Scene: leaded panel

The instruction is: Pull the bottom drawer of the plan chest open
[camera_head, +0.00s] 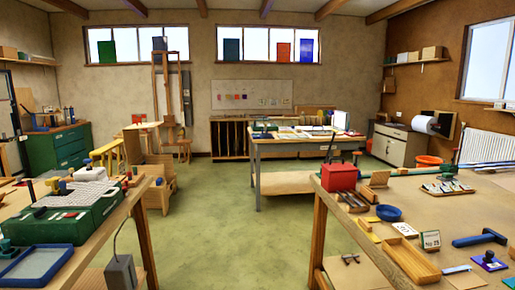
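A green chest with several wide drawers (70,148) stands against the wall at the far left; it looks like the plan chest. Its drawer fronts look flush and shut, though the view is small. Its bottom drawer (72,161) is low, near the floor, and the left workbench is in front of and below it in the picture. My gripper is not in view.
A workbench (138,200) is at the near left and a large one (440,205) at the near right, both cluttered. A grey table (285,150) stands mid-room. A wooden chair-like stand (160,188) is left of centre. Green floor (225,230) between them is clear.

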